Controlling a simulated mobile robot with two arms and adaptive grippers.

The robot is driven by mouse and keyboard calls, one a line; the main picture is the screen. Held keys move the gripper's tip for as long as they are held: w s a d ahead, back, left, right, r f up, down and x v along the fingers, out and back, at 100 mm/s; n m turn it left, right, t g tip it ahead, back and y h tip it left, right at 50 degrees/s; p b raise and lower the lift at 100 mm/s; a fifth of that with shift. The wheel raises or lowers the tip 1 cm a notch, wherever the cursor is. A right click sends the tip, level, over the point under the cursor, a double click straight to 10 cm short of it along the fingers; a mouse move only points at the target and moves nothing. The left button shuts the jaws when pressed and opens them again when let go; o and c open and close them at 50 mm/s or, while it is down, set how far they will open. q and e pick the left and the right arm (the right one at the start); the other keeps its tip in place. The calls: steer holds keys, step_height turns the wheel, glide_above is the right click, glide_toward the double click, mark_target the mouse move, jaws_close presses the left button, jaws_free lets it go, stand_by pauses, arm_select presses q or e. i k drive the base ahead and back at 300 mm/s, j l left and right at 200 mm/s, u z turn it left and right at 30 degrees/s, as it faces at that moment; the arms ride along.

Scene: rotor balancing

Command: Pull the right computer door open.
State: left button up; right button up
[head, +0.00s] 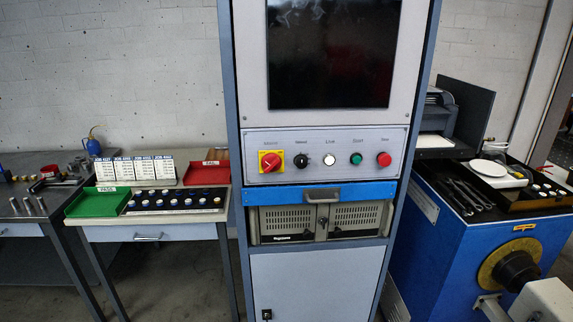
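The computer (254,226) is a beige rack unit in the tall grey-blue cabinet, just under a blue drawer front. Its right door (357,217) has a vent grille and appears closed, flush with the left door (285,221). A small dark lock or latch (322,222) sits where the two doors meet. Neither of my grippers shows in the head view, so nothing is seen touching the door.
The blue drawer (370,192) with its handle (322,195) is above the doors. A control panel (325,150) with knobs is higher up. A side table (150,220) with trays stands left; a blue machine (470,270) stands right.

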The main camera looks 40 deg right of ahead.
mark_target(356, 220)
steer(key=z, duration=1.65)
